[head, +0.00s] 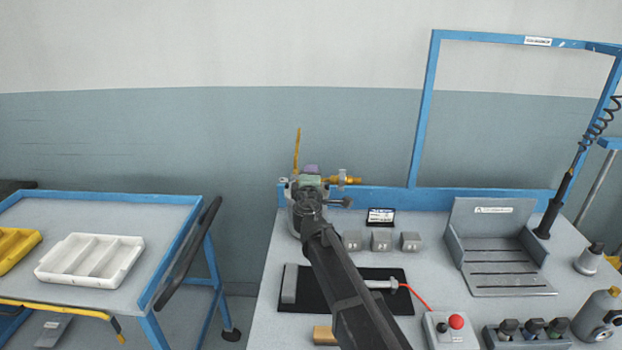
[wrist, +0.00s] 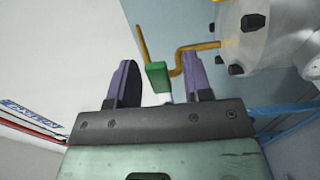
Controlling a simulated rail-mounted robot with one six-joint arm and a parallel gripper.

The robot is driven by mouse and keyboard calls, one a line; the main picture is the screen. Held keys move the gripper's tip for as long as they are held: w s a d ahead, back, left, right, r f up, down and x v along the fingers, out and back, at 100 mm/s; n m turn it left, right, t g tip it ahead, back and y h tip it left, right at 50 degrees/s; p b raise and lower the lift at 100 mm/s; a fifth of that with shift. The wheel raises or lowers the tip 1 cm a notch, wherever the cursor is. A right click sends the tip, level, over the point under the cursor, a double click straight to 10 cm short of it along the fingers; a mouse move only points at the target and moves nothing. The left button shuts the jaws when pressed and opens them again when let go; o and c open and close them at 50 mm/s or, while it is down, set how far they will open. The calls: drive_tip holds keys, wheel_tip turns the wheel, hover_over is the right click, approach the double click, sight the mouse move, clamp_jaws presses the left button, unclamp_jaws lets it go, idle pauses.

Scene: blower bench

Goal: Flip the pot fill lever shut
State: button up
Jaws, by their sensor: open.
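The fill lever appears to be the green block (wrist: 157,76) on a short pale stem in the wrist view, beside a bent yellow pipe (wrist: 182,54). The pipe runs to the pot (wrist: 248,35), a pale grey body with dark bolts at the upper right. My gripper (wrist: 158,65) is open, with its two purple fingers on either side of the green block and a visible gap on each side. In the head view my gripper (head: 311,169) is at the back left of the bench, in front of brass fittings (head: 343,180). My arm hides most of the pot there.
The bench (head: 262,325) has a black mat (head: 315,300), several small grey blocks (head: 381,241), a grey slotted fixture (head: 495,260) and a red-button box (head: 448,330). A blue frame (head: 425,110) rises at the back. A blue cart (head: 165,215) with trays stands left, across a gap.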

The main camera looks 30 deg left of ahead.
drive_tip(key=v, duration=1)
drive_tip(key=shift+s, duration=0.25)
drive_tip(key=shift+d, duration=0.1)
drive_tip(key=w+d+f+m+g+h+p, duration=0.1)
drive_tip(key=d+f+m+g+h, duration=0.25)
drive_tip(key=d, duration=0.85)
drive_tip(key=w+d+f+m+g+h, duration=0.15)
drive_tip(key=d+m+h, duration=0.35)
drive_tip(key=d, duration=0.6)
drive_tip(key=d+f+m+g+h+p, duration=0.1)
drive_tip(key=d+f+m+h, duration=0.35)
drive_tip(key=d, duration=0.75)
drive_tip(key=s+d+f+m+g+y, duration=0.2)
drive_tip(key=s+d+m+g+y, duration=0.1)
drive_tip(key=s+d, duration=0.4)
drive_tip(key=s+d+f+m+g+y+p, duration=0.1)
drive_tip(key=s+d+f+m+g+y, duration=0.1)
drive_tip(key=s+d+m+g, duration=0.4)
drive_tip(key=s+g+y, duration=0.1)
drive_tip(key=s, duration=0.3)
drive_tip(key=shift+d+f+g, duration=0.3)
drive_tip(key=shift+d, duration=0.05)
